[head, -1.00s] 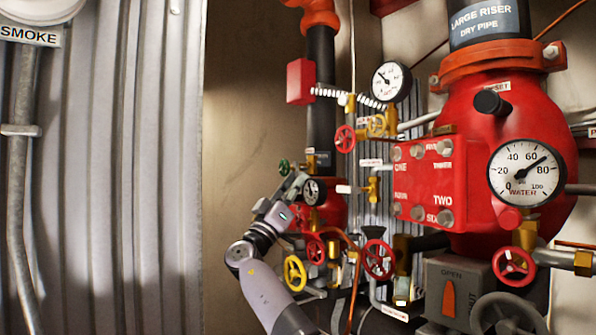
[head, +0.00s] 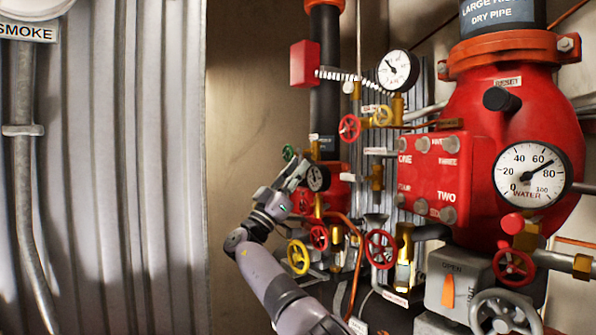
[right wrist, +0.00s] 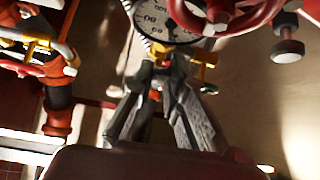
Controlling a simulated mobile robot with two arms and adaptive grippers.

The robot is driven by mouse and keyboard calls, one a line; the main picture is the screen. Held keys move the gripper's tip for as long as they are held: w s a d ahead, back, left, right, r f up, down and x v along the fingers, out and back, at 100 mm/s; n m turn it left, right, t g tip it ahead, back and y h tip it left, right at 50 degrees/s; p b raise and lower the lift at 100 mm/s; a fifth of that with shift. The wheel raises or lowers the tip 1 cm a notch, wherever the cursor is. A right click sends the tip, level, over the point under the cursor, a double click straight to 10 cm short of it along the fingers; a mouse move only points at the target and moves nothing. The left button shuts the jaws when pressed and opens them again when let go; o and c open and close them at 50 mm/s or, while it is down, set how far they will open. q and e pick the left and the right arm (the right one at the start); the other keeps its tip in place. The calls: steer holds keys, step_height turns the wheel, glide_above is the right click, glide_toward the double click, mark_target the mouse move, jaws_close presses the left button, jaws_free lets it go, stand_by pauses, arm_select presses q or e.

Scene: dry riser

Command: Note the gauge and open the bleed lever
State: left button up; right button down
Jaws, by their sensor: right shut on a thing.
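My right gripper (head: 300,172) reaches in from below at the small dark-rimmed gauge (head: 318,178) on the left pipework. In the right wrist view its fingers (right wrist: 163,85) are closed together just under that gauge's upside-down dial (right wrist: 165,20). They are shut on a small part, seemingly the bleed lever, mostly hidden between the fingertips. A yellow piece (right wrist: 206,57) shows beside the fingers. The big WATER gauge (head: 532,174) has its needle between 60 and 80. Another white gauge (head: 397,70) sits higher up. My left gripper is not in view.
Yellow (head: 298,257) and red (head: 381,249) handwheels crowd below the gripper. A green handwheel (head: 288,153) is just above it. The red riser body (head: 470,130) fills the right. The corrugated wall (head: 130,180) is at the left, with bare wall (head: 235,130) beside the pipes.

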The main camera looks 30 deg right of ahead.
steer(key=shift+f, duration=0.2)
steer(key=c, duration=1.6)
jaws_free()
steer(key=shift+r, duration=0.1)
